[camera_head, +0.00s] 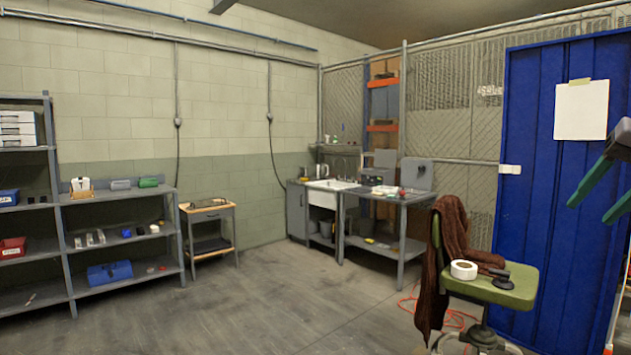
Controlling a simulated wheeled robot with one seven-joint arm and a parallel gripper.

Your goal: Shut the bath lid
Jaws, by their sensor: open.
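A small dark box (372,177), which looks like the bath, stands on the grey metal bench in the far corner. A grey upright panel (418,174) stands beside it at the right and may be its raised lid. At this distance I cannot tell whether the two are joined. My gripper (588,213) is at the right edge of the view, its two green fingers apart and nothing between them. It is much nearer to me than the bench. The rest of my arm is cut off by the frame.
A green chair (490,290) with a brown cloth and a white roll stands before the bench's right side. A red cable lies on the floor near it. A blue door (545,240) is at right. Shelves (120,235) and a small table (208,230) line the left. The middle floor is clear.

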